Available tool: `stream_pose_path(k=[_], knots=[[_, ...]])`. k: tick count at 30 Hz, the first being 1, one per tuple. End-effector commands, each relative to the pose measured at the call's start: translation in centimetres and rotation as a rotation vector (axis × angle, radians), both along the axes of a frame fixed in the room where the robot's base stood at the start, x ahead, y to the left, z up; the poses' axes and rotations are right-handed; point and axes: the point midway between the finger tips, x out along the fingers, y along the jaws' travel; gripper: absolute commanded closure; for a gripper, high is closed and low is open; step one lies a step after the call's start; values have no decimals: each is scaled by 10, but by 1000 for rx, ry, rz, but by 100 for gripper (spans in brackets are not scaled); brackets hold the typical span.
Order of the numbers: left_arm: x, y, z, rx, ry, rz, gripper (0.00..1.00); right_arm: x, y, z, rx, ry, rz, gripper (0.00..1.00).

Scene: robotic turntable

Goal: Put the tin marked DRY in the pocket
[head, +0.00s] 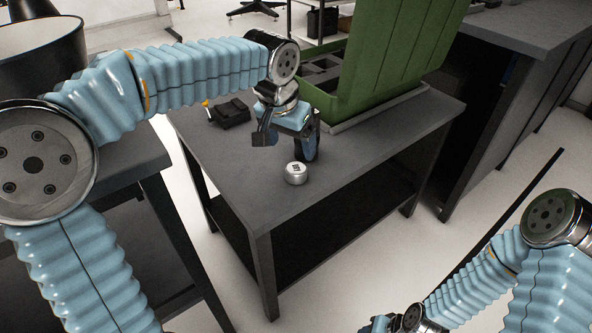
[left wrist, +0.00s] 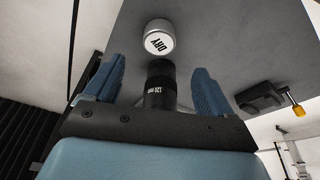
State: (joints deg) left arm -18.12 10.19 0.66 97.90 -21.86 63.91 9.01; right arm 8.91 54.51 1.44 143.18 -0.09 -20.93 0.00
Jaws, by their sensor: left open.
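The tin marked DRY (head: 295,173) is a small silver-grey round tin, standing on the grey table (head: 225,160). In the left wrist view, the tin (left wrist: 159,38) shows its white top with the word DRY, beyond the fingertips. My left gripper (head: 285,148) is open, pointing down, just behind the tin and apart from it. A black cylinder marked 120 mm (left wrist: 160,84) shows between the fingers; I cannot tell whether it touches them. The open green case (head: 385,60) holds a dark insert with pockets (head: 322,70), partly hidden by my left arm. My right gripper (head: 378,325) is barely visible at the bottom edge.
A small black device with a yellow knob (head: 230,113) lies on the table's left side; it also shows in the left wrist view (left wrist: 262,98). The case lid rises steeply at the back right. The table's front right is clear.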

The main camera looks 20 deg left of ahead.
Motion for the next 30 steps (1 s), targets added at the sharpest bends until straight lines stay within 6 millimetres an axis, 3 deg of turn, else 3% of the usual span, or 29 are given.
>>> stream_pose_path(k=[3, 10, 17, 26, 30], knots=[[5, -1, -21, 1, 3, 1, 16, 0, -1, -3, -1, 0, -1, 57], [8, -3, -41, 1, 3, 0, 16, 1, -1, -4, -2, -1, -3, 57], [13, -6, -77, 1, 3, -1, 16, 1, -2, -6, -3, -3, -3, 57], [16, -7, -83, 0, 0, 0, 16, 1, -2, -6, -3, -3, -3, 57], [16, -7, -83, 0, 0, 0, 36, 1, -2, -6, -3, -3, -3, 57]])
